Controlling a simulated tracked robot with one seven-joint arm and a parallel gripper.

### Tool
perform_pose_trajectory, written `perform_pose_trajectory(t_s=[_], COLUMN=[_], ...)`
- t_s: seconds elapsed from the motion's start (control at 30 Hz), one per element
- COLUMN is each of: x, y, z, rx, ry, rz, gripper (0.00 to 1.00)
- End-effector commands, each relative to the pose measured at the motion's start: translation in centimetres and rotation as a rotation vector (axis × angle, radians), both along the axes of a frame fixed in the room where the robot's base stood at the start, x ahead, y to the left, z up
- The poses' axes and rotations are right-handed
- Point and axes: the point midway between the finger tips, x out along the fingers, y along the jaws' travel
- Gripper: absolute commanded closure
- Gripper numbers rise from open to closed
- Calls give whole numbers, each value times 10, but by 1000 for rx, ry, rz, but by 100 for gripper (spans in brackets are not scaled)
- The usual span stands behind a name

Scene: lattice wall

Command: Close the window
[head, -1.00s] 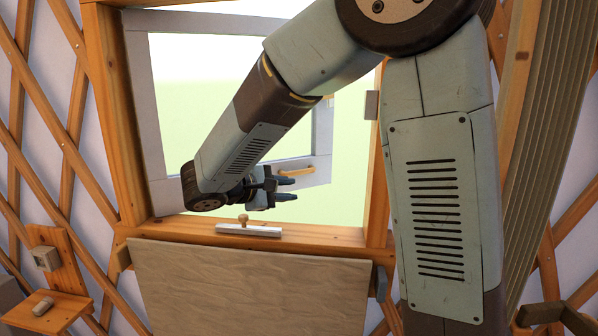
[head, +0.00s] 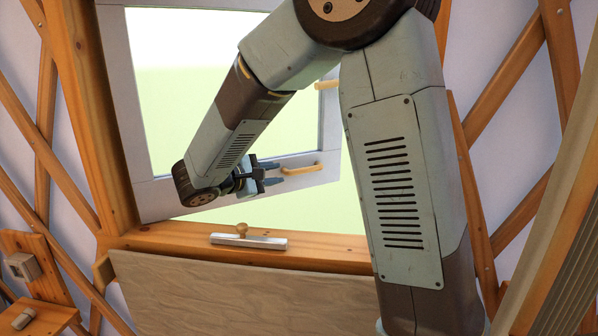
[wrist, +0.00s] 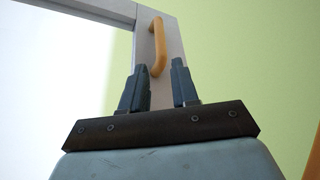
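The window sash (head: 163,198) is a grey frame with a clear pane. It stands swung open from the wooden window frame (head: 107,120), with a gap of green outside showing at its right and below. A yellow handle (head: 302,169) sits on its lower rail; a handle also shows in the wrist view (wrist: 158,47). My gripper (head: 273,173) is open and empty, just left of the lower handle in the head view. In the wrist view its two fingers (wrist: 157,72) are apart, with the handle appearing between and beyond their tips. Whether they touch it, I cannot tell.
A white bar with a round wooden knob (head: 248,241) lies on the wooden sill (head: 180,240). A wooden panel (head: 240,295) is below. Lattice wall and a small shelf (head: 25,315) are at the left.

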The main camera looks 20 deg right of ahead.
Motion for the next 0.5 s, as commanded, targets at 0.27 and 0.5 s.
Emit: perform_pose_trajectory(t_s=[0.27,0.5], x=[26,44], y=[-49,-78], z=[-11,-19], rx=[0,0], ry=[1,2], rz=[-12,-12], gripper=[71,71])
